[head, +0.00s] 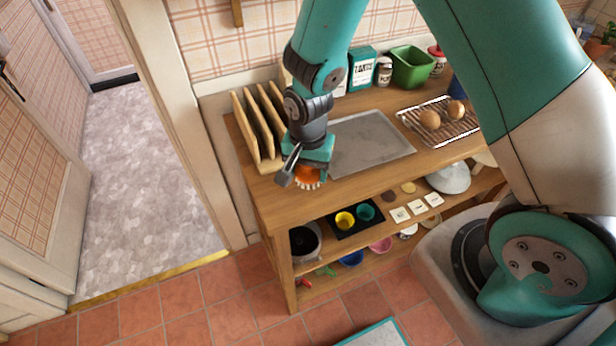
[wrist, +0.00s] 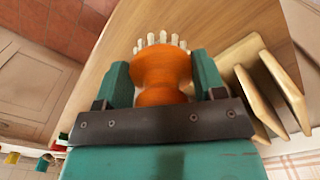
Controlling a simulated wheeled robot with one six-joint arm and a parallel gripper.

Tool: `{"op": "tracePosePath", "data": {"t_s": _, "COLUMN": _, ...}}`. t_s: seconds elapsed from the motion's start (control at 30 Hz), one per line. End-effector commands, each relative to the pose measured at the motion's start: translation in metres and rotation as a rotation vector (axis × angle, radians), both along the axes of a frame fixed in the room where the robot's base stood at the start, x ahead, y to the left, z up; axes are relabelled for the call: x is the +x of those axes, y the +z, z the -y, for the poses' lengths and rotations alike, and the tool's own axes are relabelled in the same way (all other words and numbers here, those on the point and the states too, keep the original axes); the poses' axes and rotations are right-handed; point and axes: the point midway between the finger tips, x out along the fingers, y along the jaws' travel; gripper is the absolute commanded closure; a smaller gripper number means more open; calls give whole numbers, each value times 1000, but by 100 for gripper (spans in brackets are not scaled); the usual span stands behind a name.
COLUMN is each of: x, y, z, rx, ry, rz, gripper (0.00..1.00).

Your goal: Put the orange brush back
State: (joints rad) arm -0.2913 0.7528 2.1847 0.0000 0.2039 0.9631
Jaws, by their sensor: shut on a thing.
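The orange brush (head: 308,176) is held in my gripper (head: 306,168) above the left front part of the wooden counter. In the wrist view the brush (wrist: 162,72) has a round, waisted orange body with pale bristles at its far end. The two teal fingers of my gripper (wrist: 160,82) are on either side of the brush body. The bristles show below the gripper in the head view. I cannot tell whether they touch the counter.
A wooden rack with upright slats (head: 250,125) stands close to the left of my gripper. A grey tray (head: 372,143) lies to the right, then a wire rack (head: 458,133) with two round buns. A green bin (head: 411,68) stands behind. Cups and bowls fill the shelf below.

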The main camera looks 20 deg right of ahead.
Motion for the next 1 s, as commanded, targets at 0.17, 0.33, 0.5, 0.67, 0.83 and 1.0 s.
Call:
{"op": "tracePosePath", "data": {"t_s": 0.17, "x": -1, "y": -22, "z": 0, "rx": -1, "ry": 0, "rz": -3, "gripper": 62}}
{"op": "tracePosePath", "data": {"t_s": 0.33, "x": 0, "y": -39, "z": 0, "rx": 0, "ry": 0, "rz": 0, "gripper": 62}}
{"op": "tracePosePath", "data": {"t_s": 0.5, "x": 0, "y": -40, "z": 0, "rx": 0, "ry": 0, "rz": 1, "gripper": 62}}
{"op": "tracePosePath", "data": {"t_s": 0.67, "x": 0, "y": -43, "z": 0, "rx": 0, "ry": 0, "rz": 1, "gripper": 62}}
{"op": "tracePosePath", "data": {"t_s": 0.83, "x": 0, "y": -43, "z": 0, "rx": 1, "ry": 0, "rz": 1, "gripper": 11}}
{"op": "tracePosePath", "data": {"t_s": 1.0, "x": 0, "y": -43, "z": 0, "rx": 1, "ry": 0, "rz": 1, "gripper": 11}}
